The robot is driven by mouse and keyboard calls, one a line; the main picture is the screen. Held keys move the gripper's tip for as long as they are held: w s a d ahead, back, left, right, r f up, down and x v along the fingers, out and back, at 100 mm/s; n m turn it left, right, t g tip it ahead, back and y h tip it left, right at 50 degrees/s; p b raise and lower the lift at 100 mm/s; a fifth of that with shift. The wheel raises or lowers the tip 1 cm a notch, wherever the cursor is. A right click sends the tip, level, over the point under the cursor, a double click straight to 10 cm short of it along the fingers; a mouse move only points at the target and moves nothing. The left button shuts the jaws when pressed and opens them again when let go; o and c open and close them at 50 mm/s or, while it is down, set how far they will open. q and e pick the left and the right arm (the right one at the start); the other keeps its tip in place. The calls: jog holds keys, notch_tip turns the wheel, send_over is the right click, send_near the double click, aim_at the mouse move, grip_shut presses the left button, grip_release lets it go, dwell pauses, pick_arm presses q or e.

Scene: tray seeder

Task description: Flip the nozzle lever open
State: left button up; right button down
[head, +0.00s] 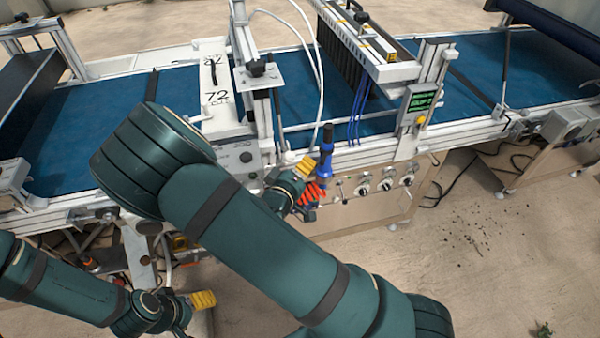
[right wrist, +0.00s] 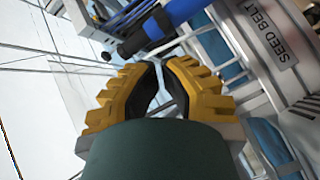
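I cannot make out the nozzle lever for certain. A blue tool with a black upper end (head: 325,160) stands roughly upright at the machine's front edge, with a red ridged part below it. My right gripper (head: 305,180) is close beside it on its left; contact cannot be judged. In the right wrist view, the yellow fingers of my right gripper (right wrist: 161,66) come together at their tips, with nothing seen between them. A black and blue bar (right wrist: 140,40) lies just beyond them. My left gripper (head: 203,299) is low at the left, its fingers not clearly separated.
The blue seed belt (head: 300,108) runs across the machine. A panel with several dials (head: 362,190) is right of the blue tool, and a small green-text screen (head: 422,98) is above it. Blue hoses (head: 360,105) hang behind. Floor at right is open.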

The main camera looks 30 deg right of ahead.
aim_at(324, 158)
jog(key=shift+b+x, duration=0.4)
jog(key=shift+x, duration=2.35)
